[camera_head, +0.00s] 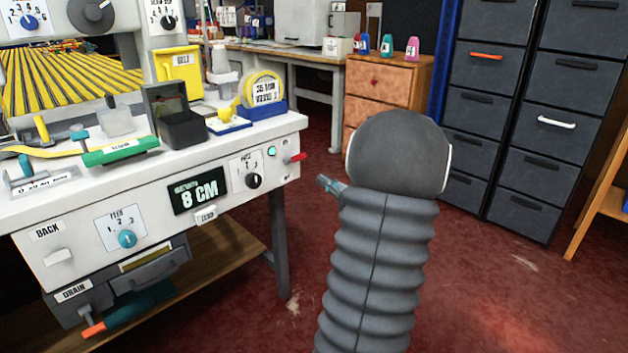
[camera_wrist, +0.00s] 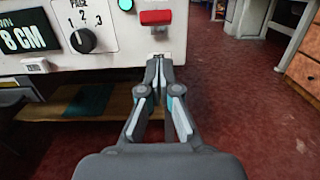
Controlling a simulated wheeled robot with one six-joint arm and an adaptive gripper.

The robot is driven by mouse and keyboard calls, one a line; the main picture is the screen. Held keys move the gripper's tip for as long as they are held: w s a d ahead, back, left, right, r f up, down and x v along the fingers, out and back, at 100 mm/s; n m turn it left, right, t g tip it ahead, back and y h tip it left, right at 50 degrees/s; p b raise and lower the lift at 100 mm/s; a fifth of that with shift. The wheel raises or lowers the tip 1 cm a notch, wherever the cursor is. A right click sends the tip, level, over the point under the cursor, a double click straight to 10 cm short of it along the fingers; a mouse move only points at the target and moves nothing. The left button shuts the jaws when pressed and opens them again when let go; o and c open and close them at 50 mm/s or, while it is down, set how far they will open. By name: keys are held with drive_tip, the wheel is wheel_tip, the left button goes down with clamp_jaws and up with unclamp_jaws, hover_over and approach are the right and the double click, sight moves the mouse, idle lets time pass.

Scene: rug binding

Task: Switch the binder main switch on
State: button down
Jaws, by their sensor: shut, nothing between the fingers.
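A red-handled lever (camera_head: 297,157) sticks out from the right end of the white binder bench's front panel. It also shows in the wrist view (camera_wrist: 156,17), on a white plate. No label names it as the main switch in these frames. A round teal light or button (camera_head: 271,152) is just left of it, and its lower part shows in the wrist view (camera_wrist: 125,4). My gripper (camera_wrist: 159,58) is shut and empty, with its tips just below the red lever in the wrist picture. In the head view my gripper (camera_head: 322,181) is mostly hidden behind my arm, right of the panel's end.
The panel carries a black PAGE dial (camera_head: 254,181), an 8 CM display (camera_head: 198,191), a ZERO button (camera_head: 205,216) and a teal FEED dial (camera_head: 127,239). A drain handle (camera_head: 94,329) sits low. Dark drawer cabinets (camera_head: 483,98) stand right. The red floor between is clear.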

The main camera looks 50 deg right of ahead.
drive_tip(key=s, duration=0.3)
drive_tip(key=s+r, duration=0.1)
drive_tip(key=s, duration=0.1)
drive_tip(key=shift+a+r, duration=0.1)
drive_tip(key=shift+a, duration=0.15)
drive_tip(key=shift+w, duration=0.1)
drive_tip(key=w+a+n+g+y, duration=0.25)
drive_tip(key=a+n, duration=0.25)
drive_tip(key=a, duration=0.4)
drive_tip(key=w+a+n+g+y, duration=0.1)
drive_tip(key=a+n+g+y, duration=0.25)
drive_tip(key=a, duration=0.65)
drive_tip(key=w+a+n+g+y, duration=0.25)
drive_tip(key=a+n, duration=0.35)
drive_tip(key=a, duration=0.3)
drive_tip(key=s+a+f+n+g+h, duration=0.1)
drive_tip(key=s+a+n+g+h, duration=0.3)
drive_tip(key=s+a+n, duration=1.1)
drive_tip(key=n+h, duration=0.3)
drive_tip(key=n, duration=0.4)
drive_tip(key=shift+s+a+g, duration=0.3)
drive_tip(key=shift+a+g, duration=0.05)
drive_tip(key=shift+a, duration=0.05)
